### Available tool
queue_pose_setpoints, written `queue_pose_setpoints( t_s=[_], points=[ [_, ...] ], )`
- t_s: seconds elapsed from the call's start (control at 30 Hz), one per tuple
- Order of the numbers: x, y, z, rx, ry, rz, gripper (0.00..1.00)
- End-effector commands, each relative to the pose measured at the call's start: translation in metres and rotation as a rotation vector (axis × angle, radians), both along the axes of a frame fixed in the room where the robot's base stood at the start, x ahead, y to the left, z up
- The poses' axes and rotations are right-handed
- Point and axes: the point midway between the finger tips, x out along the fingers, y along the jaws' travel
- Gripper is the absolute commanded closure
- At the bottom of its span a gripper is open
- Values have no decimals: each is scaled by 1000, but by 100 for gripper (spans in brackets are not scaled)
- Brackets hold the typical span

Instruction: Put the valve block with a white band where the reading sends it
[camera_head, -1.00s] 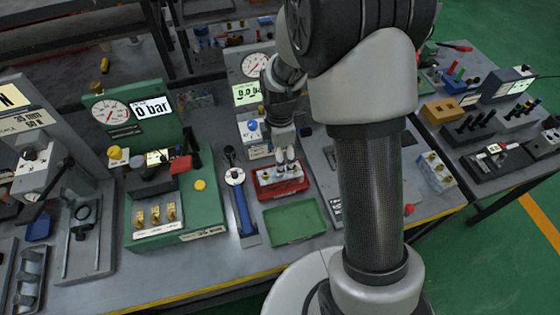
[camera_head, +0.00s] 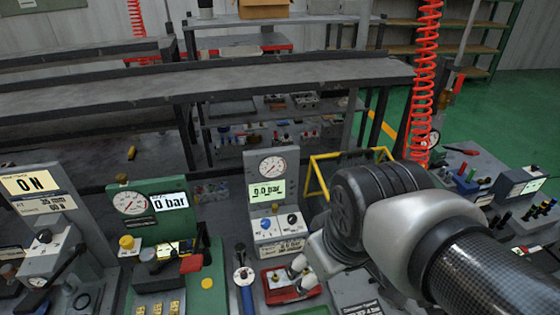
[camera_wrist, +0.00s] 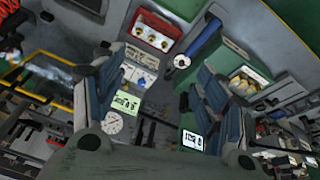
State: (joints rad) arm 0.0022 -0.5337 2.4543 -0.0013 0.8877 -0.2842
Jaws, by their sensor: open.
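My gripper (camera_wrist: 158,72) shows in the wrist view with its two dark fingers wide apart and nothing between them. In the head view my arm largely hides it, and pale finger-like shapes appear in front of the red tray (camera_head: 270,296). That tray also shows in the wrist view (camera_wrist: 134,27), holding a pale block with several round fittings. I cannot make out a white band on any block. A grey test stand (camera_head: 252,170) behind the tray has a dial gauge and a lit green display, about 0.0 bar. The green stand (camera_head: 118,190) has a display reading 0 bar.
A blue-handled tool (camera_head: 247,299) lies left of the red tray. A grey press-like station (camera_head: 50,255) with an ON sign stands at the far left. A yellow frame (camera_head: 318,178) rises behind my arm. Colored-knob devices (camera_head: 480,185) crowd the right bench.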

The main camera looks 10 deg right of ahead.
Motion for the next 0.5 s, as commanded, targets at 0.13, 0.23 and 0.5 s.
queue_pose_setpoints(
  t_s=[0.13, 0.23, 0.5],
  points=[
    [-31, 0, 7, 68, -56, -180, 34],
    [-40, 0, 7, 94, -71, -243, 34],
    [-43, 0, 7, 104, -75, -268, 34]
  ],
)
